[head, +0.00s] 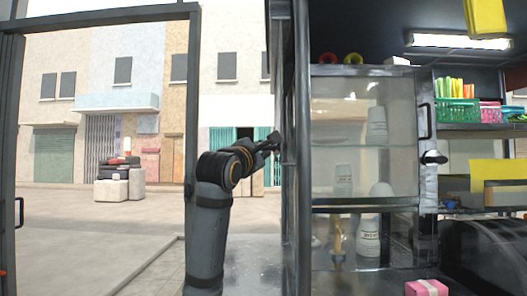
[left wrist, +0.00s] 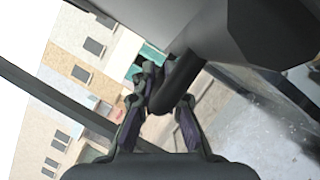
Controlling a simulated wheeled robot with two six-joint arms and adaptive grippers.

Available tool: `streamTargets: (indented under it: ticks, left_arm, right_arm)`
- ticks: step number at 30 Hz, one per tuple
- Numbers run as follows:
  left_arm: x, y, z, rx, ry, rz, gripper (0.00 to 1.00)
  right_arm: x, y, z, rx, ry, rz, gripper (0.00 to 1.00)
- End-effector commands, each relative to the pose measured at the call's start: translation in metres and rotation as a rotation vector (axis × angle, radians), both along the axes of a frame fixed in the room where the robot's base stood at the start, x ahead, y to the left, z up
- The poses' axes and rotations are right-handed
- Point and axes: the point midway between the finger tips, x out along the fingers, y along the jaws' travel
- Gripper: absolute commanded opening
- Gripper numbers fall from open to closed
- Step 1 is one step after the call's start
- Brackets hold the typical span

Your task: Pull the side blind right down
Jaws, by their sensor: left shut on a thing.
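My left gripper (head: 272,141) is at the dark upright post (head: 302,150) in the head view, near the edge of the side opening. In the left wrist view the fingers (left wrist: 160,102) are closed around a short dark round bar (left wrist: 181,80). The bar joins a large dark grey piece (left wrist: 215,30) at the top of that view. Whether this bar belongs to the side blind cannot be told. No lowered blind sheet shows across the side opening; the street is visible through it. My right gripper is not in view.
A glass-doored cabinet (head: 361,112) with white containers stands right of the post. A shelf with a green basket (head: 458,112) and a pink box (head: 427,288) are at the right. A dark frame post (head: 192,100) stands left of my arm. The paving outside is open.

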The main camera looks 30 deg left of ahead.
Motion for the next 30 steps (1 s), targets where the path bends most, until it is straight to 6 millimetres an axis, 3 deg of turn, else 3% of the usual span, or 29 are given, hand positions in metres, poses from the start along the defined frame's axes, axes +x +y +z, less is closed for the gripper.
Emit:
streamTargets:
  ticks: [12, 13, 17, 26, 30]
  left_arm:
    - [0.003, -0.001, -0.009, -0.005, 0.017, -0.005, 0.0]
    - [0.003, -0.001, -0.009, -0.005, 0.019, -0.005, 0.14]
    - [0.003, -0.001, -0.009, -0.003, 0.016, -0.004, 0.32]
    - [0.001, -0.001, -0.006, -0.002, 0.01, -0.003, 0.34]
    - [-0.013, -0.002, -0.008, -0.001, 0.007, 0.001, 0.34]
  right_arm:
    - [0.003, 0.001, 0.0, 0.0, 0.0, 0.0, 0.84]
    - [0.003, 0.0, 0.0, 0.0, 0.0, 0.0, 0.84]
    - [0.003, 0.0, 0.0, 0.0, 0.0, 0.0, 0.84]
    - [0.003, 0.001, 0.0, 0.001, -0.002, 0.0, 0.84]
    - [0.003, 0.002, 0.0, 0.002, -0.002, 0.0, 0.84]
